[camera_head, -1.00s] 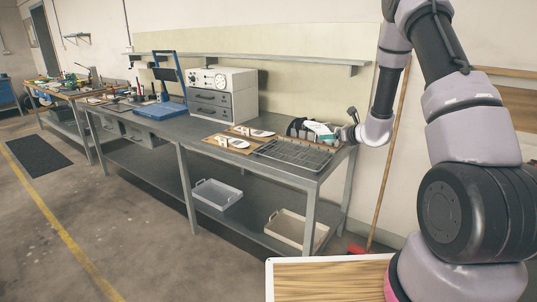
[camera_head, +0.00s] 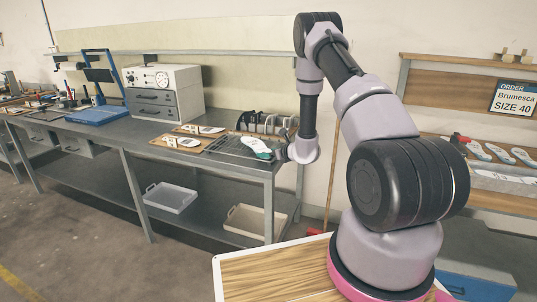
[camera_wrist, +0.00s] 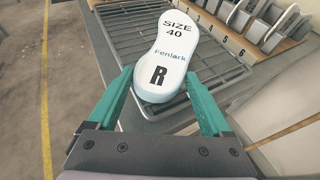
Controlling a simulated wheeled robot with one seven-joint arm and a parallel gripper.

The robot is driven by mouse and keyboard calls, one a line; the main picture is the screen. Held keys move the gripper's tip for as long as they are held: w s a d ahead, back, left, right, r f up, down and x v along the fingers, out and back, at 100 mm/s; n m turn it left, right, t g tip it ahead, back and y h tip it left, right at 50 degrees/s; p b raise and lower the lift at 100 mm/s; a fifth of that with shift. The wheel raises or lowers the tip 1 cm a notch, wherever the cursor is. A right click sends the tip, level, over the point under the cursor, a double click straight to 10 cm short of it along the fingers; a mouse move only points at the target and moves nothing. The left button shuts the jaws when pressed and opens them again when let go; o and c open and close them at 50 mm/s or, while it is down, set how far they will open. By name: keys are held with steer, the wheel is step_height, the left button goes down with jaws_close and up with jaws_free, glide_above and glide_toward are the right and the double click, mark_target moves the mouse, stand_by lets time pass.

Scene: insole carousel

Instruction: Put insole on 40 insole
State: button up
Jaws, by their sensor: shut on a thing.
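My gripper (camera_wrist: 160,82) is shut on a white insole (camera_wrist: 166,60) marked "SIZE 40", "Fenlark" and "R". The teal fingers hold it near its heel end, with the toe end pointing away. In the head view the insole (camera_head: 257,146) is above the right front part of a wire rack (camera_head: 228,149); its exact height is hard to tell. Two wooden boards (camera_head: 159,143) with white insole shapes and small labels lie left of the rack; their labels are too small to read.
A slotted holder (camera_wrist: 226,36) with numbered places and several grey insoles stands behind the wire rack. A sign (camera_head: 515,98) reads "ORDER Brumesca SIZE 40". Several insoles (camera_head: 480,150) lie on the right bench. A drawer cabinet (camera_head: 165,92) stands further left.

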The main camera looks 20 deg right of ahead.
steer(key=shift+f, duration=0.2)
steer(key=o, duration=1.1)
steer(key=shift+o, duration=0.2)
